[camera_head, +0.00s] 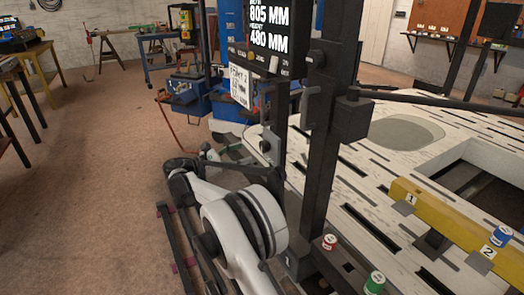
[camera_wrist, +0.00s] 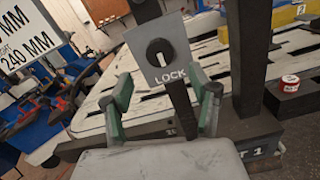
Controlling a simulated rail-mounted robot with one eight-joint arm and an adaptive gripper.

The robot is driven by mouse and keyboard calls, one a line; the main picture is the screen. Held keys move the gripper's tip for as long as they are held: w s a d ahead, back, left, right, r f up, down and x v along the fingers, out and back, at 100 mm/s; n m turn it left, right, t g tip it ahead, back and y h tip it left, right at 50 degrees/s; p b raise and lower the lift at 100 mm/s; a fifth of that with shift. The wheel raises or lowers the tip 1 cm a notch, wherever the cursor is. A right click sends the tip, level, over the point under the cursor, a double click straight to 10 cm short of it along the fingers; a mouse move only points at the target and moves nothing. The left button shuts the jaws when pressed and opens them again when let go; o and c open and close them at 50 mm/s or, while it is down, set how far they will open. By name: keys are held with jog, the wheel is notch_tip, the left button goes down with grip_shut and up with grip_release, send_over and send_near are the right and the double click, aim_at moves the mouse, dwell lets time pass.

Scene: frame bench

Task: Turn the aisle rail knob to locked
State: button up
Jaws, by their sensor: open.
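In the wrist view, a round black knob (camera_wrist: 160,52) sits on a grey plate (camera_wrist: 178,68) marked LOCK at its lower right. The knob's white mark stands close to upright, and LOCK is below and to the right of it. My gripper (camera_wrist: 165,98) is open, with its green-padded fingers spread below the plate, one on each side. Nothing is between the fingers, and they look apart from the knob. In the head view, a small plate with a dark knob (camera_head: 265,147) shows on the post above my arm; my fingers cannot be made out there.
A dark upright post (camera_head: 323,150) stands beside the knob plate. A pale slotted bench (camera_head: 362,200) lies to the right, with a yellow beam (camera_head: 440,218) and a red-topped can (camera_head: 329,243) and a green can (camera_head: 374,283). The brown floor (camera_head: 95,190) at left is mostly open.

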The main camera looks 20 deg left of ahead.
aim_at(262, 147)
jog(key=b+x, duration=0.2)
jog(key=x, duration=0.6)
jog(key=shift+w+d, duration=0.2)
jog(key=c, duration=1.1)
